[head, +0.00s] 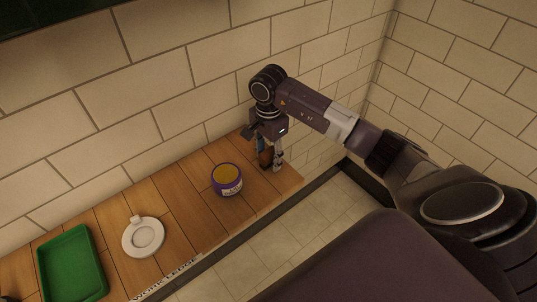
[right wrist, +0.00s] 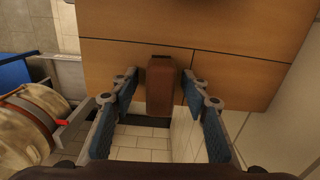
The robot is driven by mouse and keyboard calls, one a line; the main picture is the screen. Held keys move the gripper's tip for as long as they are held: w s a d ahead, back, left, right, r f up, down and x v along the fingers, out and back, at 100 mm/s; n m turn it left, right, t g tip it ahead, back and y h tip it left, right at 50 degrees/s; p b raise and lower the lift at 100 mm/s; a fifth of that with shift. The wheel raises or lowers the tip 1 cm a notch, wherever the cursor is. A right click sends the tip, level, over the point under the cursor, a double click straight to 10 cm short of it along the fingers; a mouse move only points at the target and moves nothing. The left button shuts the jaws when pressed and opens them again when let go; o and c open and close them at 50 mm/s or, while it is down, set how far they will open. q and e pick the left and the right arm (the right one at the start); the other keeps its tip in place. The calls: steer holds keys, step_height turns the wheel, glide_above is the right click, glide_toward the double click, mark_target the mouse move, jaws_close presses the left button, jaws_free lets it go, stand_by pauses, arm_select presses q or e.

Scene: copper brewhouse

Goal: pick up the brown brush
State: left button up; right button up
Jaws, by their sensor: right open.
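The brown brush (right wrist: 160,88) shows in the right wrist view as a dark brown block between my right gripper's fingers, at the edge of the wooden counter. In the head view the brush (head: 265,157) is at the counter's right end, partly hidden by the gripper. My right gripper (head: 270,163) is open and points down around it. In the right wrist view the blue-padded fingers of my right gripper (right wrist: 160,77) stand either side of the brush, with a gap on each side. My left gripper is out of view.
A tiled wall (head: 160,90) rises behind.

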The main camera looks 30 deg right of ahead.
mark_target(268, 151)
steer(key=shift+c, duration=0.4)
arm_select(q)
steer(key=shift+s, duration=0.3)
arm_select(e)
jaws_close()
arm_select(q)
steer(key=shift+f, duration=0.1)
arm_select(e)
steer(key=shift+r, duration=0.1)
step_height(268, 151, up, 9)
steer(key=b, duration=0.3)
steer(key=shift+w, duration=0.15)
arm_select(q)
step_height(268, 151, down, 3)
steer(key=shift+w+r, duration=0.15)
arm_select(e)
step_height(268, 151, up, 11)
